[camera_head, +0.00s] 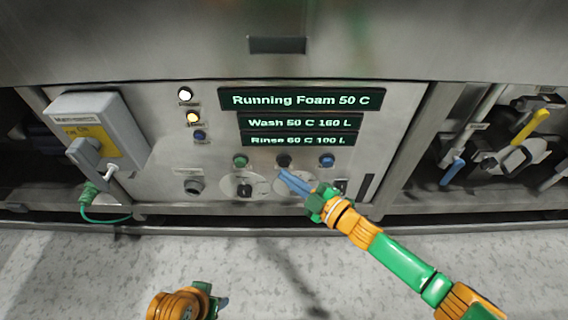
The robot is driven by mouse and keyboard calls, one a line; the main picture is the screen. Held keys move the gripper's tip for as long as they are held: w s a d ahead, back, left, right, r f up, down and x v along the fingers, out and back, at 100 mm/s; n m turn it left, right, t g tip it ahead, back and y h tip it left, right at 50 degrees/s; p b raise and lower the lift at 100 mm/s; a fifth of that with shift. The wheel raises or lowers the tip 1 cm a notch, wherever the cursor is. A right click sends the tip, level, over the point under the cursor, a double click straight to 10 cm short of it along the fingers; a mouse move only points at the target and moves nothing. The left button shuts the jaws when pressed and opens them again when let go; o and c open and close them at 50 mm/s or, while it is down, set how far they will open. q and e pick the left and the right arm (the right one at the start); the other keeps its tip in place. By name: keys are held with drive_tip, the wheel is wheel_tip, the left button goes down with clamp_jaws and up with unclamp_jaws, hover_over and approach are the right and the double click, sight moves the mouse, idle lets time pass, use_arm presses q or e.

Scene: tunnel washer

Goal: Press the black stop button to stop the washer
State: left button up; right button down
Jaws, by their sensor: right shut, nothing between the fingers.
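The black stop button (284,160) is on the metal control panel, in the row under the green-text displays, between a green button (240,160) and a blue button (326,160). My right gripper (284,173) is shut and empty, its blue fingertips just below the black button in the picture. I cannot tell whether the tips touch the panel. The gripper partly covers a dial under the button. My left arm shows at the bottom edge, with the left gripper (222,303) only partly in view, low over the floor.
The displays (301,100) read "Running Foam 50 C", "Wash 50 C 160 L" and "Rinse 60 C 100 L". A grey switch box (120,120) with a green cable stands out at the left. Pipes and a yellow-handled valve (530,126) are at the right. The floor in front is clear.

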drive_tip(key=shift+w, duration=0.4)
drive_tip(key=shift+w+b, duration=0.5)
idle(0.8)
drive_tip(key=shift+s+p, duration=0.65)
drive_tip(key=shift+s, duration=0.25)
